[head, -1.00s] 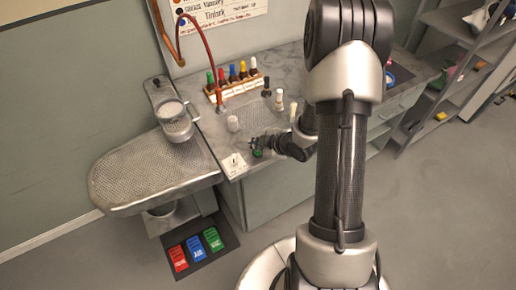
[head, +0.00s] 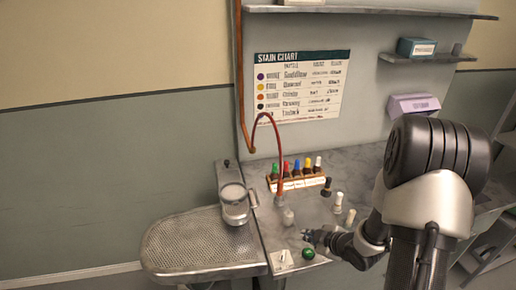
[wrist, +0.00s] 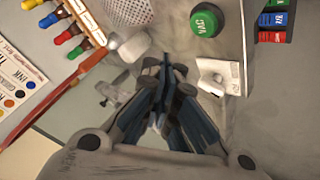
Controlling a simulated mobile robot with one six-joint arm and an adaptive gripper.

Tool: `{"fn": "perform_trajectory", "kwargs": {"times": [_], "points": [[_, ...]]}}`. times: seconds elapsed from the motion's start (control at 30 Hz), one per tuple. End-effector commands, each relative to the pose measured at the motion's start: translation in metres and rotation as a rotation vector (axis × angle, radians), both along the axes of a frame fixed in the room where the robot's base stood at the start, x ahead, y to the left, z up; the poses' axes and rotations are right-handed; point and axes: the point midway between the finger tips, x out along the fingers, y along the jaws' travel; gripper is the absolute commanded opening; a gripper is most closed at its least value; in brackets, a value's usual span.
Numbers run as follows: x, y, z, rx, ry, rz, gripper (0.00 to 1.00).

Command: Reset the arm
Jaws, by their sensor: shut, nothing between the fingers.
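My gripper (head: 310,237) is over the counter near its front left, with my arm coming in from the right. In the wrist view my gripper (wrist: 168,65) has its fingers together with nothing between them. A green button marked VAC (wrist: 206,22) is just beyond the fingertips; it also shows in the head view (head: 308,254). A small white plate with a switch-like part (wrist: 222,75) lies beside it. Whether the fingers touch the counter cannot be told.
A rack of coloured bottles (head: 300,183) stands at the back, with loose bottles (head: 338,203) in front. A red hose (head: 278,150) arches over the counter (head: 365,170). A perforated board (head: 205,245) with a clear cup (head: 235,204) is at left.

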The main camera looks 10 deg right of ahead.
Motion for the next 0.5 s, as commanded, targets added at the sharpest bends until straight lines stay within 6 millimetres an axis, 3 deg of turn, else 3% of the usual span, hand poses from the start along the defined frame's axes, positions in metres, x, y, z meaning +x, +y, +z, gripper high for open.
{"fn": "perform_trajectory", "kwargs": {"times": [0.17, 0.37, 0.5], "points": [[0.004, -0.006, 0.025, -0.037, 0.021, -0.055, 0.00], [-0.004, -0.012, 0.102, -0.091, 0.080, -0.267, 0.00], [-0.031, -0.003, 0.155, -0.067, 0.118, -0.441, 0.00]]}}
